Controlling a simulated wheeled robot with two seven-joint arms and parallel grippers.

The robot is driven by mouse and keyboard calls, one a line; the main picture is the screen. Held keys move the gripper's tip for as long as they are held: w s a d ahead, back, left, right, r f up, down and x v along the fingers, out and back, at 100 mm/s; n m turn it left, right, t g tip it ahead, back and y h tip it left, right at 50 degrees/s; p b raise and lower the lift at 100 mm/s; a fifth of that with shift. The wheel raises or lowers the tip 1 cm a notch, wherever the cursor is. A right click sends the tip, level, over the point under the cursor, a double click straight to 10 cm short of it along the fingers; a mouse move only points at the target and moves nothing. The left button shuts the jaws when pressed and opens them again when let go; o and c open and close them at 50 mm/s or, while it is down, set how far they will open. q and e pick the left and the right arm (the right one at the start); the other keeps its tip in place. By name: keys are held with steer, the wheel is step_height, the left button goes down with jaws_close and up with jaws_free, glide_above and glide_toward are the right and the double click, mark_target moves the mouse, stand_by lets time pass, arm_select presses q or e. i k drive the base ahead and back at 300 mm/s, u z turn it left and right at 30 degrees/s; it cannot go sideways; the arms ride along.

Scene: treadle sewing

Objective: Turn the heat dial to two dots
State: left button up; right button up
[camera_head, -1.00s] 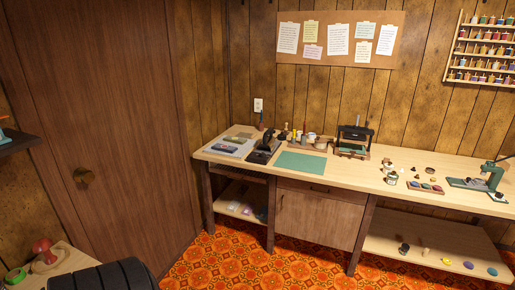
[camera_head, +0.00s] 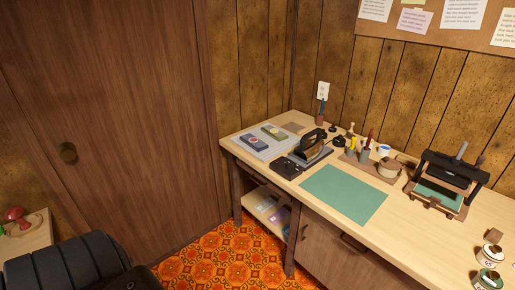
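A dark iron (camera_head: 313,143) sits on a dark rest on the wooden workbench, near its left end. A flat black box (camera_head: 287,167) lies just in front of it. I cannot make out a heat dial or any dots at this distance; they may be on the iron or on the box. Neither of my grippers is in view.
A green mat (camera_head: 343,194) lies bare on the workbench (camera_head: 390,235). A pale padded board (camera_head: 262,142) with two small blocks lies left of the iron. A black press (camera_head: 446,184) stands to the right. Patterned floor is open in front of the bench.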

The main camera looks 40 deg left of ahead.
mark_target(289, 165)
steer(key=u, duration=1.05)
steer(key=i, duration=1)
steer(key=u, duration=1.1)
